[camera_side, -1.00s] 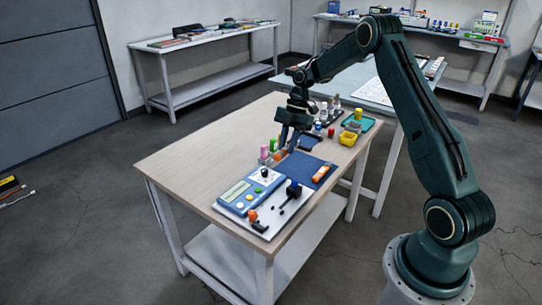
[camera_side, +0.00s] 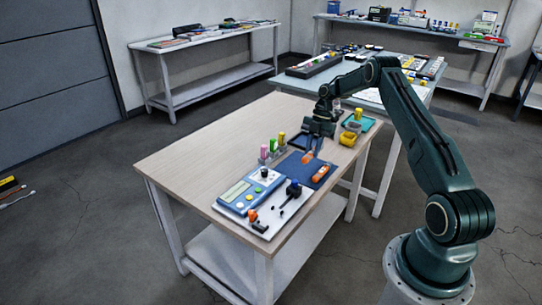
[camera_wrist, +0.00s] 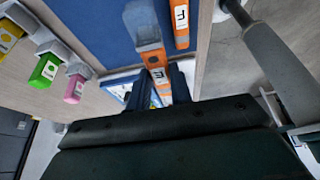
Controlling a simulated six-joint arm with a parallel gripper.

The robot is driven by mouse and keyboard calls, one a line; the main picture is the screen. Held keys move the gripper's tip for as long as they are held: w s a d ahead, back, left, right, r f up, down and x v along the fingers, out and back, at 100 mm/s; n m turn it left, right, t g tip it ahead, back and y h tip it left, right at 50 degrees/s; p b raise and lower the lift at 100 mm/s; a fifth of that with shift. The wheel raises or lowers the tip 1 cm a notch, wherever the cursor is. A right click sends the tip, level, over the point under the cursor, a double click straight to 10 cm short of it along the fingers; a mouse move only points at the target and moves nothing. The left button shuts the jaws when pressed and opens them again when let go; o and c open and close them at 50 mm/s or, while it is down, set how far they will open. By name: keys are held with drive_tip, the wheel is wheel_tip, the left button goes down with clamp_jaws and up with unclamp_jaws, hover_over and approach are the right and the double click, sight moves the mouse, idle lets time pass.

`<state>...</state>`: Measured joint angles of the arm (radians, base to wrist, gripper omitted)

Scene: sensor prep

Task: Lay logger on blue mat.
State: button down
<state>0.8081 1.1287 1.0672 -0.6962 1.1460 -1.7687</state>
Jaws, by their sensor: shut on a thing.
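My gripper (camera_side: 314,145) is shut on an orange logger (camera_side: 307,158), which hangs tilted over the blue mat (camera_side: 289,169); I cannot tell whether its lower end touches.
Pink (camera_side: 264,152), green (camera_side: 273,145) and yellow (camera_side: 282,138) pieces stand in clear holders left of the mat. A blue instrument (camera_side: 236,190) and black-fitted white board are in front. The table's left is clear.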

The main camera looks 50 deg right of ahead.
sight(309, 175)
drive_tip(key=shift+f, duration=3.7)
drive_tip(key=shift+f, duration=0.15)
drive_tip(key=c, duration=1.5)
unclamp_jaws()
drive_tip(key=shift+c, duration=0.2)
drive_tip(key=shift+v, duration=3.85)
drive_tip(key=shift+a, duration=0.1)
